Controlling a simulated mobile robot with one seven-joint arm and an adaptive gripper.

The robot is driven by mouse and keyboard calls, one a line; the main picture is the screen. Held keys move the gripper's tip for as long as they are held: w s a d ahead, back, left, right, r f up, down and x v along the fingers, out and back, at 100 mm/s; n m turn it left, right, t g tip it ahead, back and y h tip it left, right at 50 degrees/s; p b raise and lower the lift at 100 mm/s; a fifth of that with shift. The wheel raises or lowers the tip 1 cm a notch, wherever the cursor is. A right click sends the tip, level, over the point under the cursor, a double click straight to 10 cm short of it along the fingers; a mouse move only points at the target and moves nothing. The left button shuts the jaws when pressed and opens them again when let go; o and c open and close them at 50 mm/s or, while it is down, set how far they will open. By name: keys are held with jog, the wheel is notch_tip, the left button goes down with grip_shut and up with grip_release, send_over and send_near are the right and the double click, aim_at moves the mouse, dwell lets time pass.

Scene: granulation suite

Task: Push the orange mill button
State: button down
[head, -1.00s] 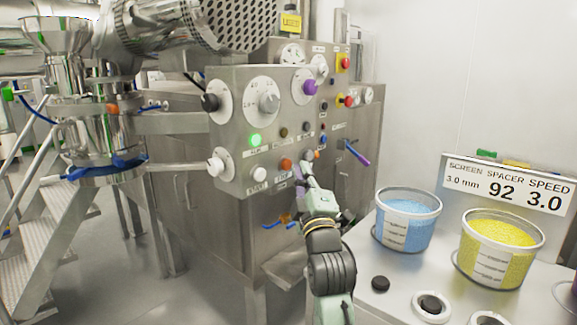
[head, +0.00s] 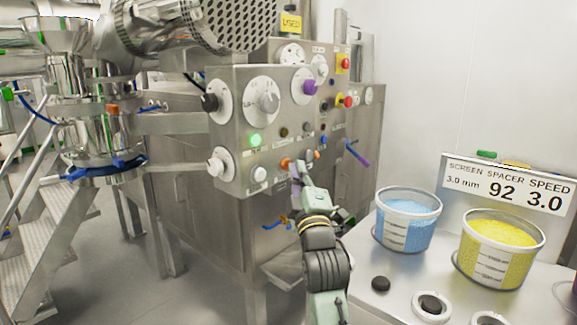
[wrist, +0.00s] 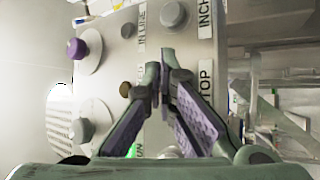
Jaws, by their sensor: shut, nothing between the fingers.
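An orange button (head: 286,163) sits on the lower front of the steel control panel (head: 235,112) in the head view. My gripper (head: 297,170) is shut and empty, with its tips close to the right of this button. I cannot tell whether they touch it. In the wrist view the fingertips (wrist: 161,82) meet in front of the panel, between a brownish knob (wrist: 126,89) and a STOP label (wrist: 206,84). The orange button is not visible there; the fingers may hide it.
A green lit button (head: 255,140) and a white button (head: 259,174) lie to the left. A purple knob (head: 310,87) and a red emergency stop (head: 347,101) are higher up. Blue (head: 407,222) and yellow (head: 500,250) tubs stand on the bench at right.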

jog(key=shift+w+a, duration=0.15)
jog(key=shift+a, duration=0.05)
dwell(0.4)
jog(key=shift+d, duration=0.1)
jog(key=shift+s+d+b, duration=0.45)
jog(key=shift+s+d, duration=0.1)
jog(key=shift+d, duration=0.05)
jog(key=shift+s+d+b, duration=0.55)
jog(key=shift+s+d, duration=0.2)
jog(key=shift+d, duration=0.3)
jog(key=shift+s+d+b, duration=0.55)
jog(key=shift+s+d, duration=0.15)
jog(key=shift+d, duration=0.3)
